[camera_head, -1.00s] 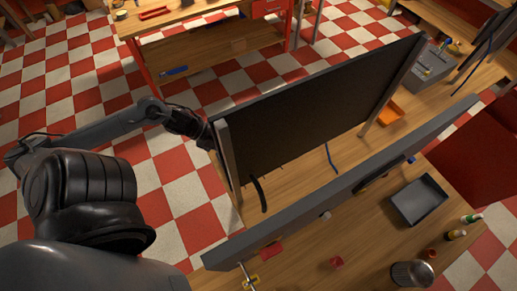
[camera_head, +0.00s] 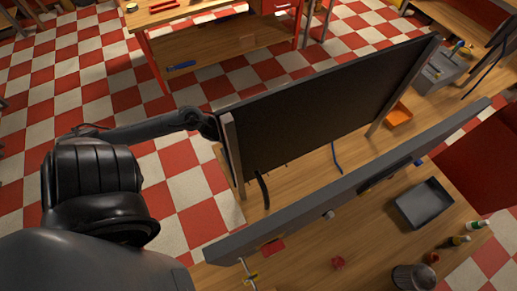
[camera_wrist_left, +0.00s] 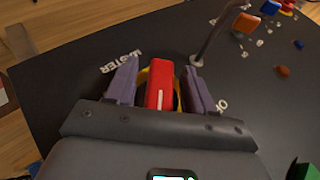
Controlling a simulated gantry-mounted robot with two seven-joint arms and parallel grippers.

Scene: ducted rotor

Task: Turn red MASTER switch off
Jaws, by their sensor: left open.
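The red MASTER switch (camera_wrist_left: 160,88) shows in the left wrist view on a dark panel (camera_wrist_left: 75,75), with a yellow part around its base. White "MASTER" lettering is at its upper left and partly hidden "OFF" lettering is at its right. My left gripper (camera_wrist_left: 162,68) is open, with one purple-grey finger on each side of the switch. I cannot tell whether either finger touches it. In the head view my left arm reaches behind the left edge of the upright dark panel (camera_head: 310,115), which hides the gripper and switch. My right gripper is not in view.
In the wrist view a cable rises from the panel near the right finger, and an orange-red knob (camera_wrist_left: 246,22) and other small controls lie farther right. In the head view a long grey bar (camera_head: 350,185) crosses the wooden table (camera_head: 380,240), with a grey tray (camera_head: 424,203) nearby.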

